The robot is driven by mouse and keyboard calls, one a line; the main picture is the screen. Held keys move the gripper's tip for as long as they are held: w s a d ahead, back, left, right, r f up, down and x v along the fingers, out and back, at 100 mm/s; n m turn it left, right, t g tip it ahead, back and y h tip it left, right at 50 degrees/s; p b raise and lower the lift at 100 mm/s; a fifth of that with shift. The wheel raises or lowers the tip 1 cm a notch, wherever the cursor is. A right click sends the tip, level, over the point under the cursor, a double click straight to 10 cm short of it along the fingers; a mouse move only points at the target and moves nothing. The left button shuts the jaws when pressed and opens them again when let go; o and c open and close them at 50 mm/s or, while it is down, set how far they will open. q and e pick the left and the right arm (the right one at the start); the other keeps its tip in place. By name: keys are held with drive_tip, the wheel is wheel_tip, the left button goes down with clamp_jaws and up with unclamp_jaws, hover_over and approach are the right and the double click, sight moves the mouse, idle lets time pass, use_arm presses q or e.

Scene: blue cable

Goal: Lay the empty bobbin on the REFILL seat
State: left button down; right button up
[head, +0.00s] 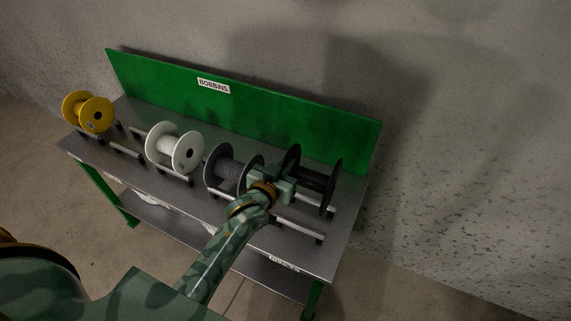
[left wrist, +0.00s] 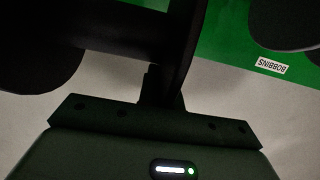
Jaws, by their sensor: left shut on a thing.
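The empty black bobbin (head: 331,186), with two dark flanges and a bare core, is at the right end of the bench. My left gripper (head: 286,181) is shut on its left flange. In the left wrist view, that flange (left wrist: 188,45) stands between the jaws (left wrist: 160,88), with the dark core beside it. The bobbin is over or on the rightmost rails (head: 297,225); I cannot tell whether it touches them. A small label (head: 284,264) on the bench's front edge is too small to read, so the REFILL seat is not identified. My right gripper is not in view.
A grey-wound bobbin (head: 228,172) stands close left of my gripper. A white bobbin (head: 174,149) and a yellow bobbin (head: 88,111) stand farther left on the metal bench (head: 222,218). A green back panel (head: 290,118) marked BOBBINS rises behind them.

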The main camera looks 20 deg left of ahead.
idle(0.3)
use_arm(q)
drive_tip(key=shift+f+b, duration=0.45)
drive_tip(key=shift+f, duration=0.15)
drive_tip(key=shift+f+b, duration=2.4)
drive_tip(key=shift+f, duration=1.3)
drive_tip(key=shift+p, duration=0.3)
drive_tip(key=shift+f+b, duration=0.5)
drive_tip(key=shift+f, duration=0.15)
